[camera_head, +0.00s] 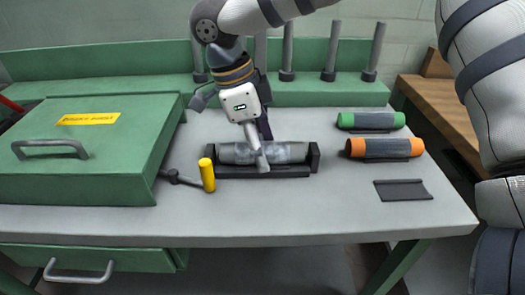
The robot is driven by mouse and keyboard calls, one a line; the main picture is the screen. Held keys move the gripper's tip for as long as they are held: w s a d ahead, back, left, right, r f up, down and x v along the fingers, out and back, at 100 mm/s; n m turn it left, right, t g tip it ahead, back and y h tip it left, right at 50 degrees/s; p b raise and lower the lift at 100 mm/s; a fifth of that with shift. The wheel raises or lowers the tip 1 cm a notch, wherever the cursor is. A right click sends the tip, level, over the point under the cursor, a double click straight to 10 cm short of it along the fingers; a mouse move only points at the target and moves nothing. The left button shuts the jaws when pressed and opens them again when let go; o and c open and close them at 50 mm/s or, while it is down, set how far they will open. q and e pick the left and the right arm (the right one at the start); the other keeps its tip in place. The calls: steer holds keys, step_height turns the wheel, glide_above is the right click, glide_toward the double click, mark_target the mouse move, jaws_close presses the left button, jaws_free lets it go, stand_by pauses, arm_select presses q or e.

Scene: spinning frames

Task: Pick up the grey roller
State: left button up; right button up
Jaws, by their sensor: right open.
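The grey roller (286,153) lies level in a dark cradle (275,172) with raised ends, near the middle of the table. My right gripper (258,155) is over the roller, pointing down at its middle. It is open, and one finger overlaps the roller's front in the view. I cannot tell whether it touches the roller. The gripper hides part of the roller. My left gripper is not in view.
A crank with a yellow handle (207,175) stands at the cradle's left. A green box (85,165) fills the table's left. A green roller (371,121), an orange roller (385,147) and an empty holder (403,190) lie right. Several grey posts (375,53) stand behind.

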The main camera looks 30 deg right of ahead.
steer(key=c, duration=1.3)
steer(key=shift+r, duration=0.15)
steer(key=shift+c, duration=0.2)
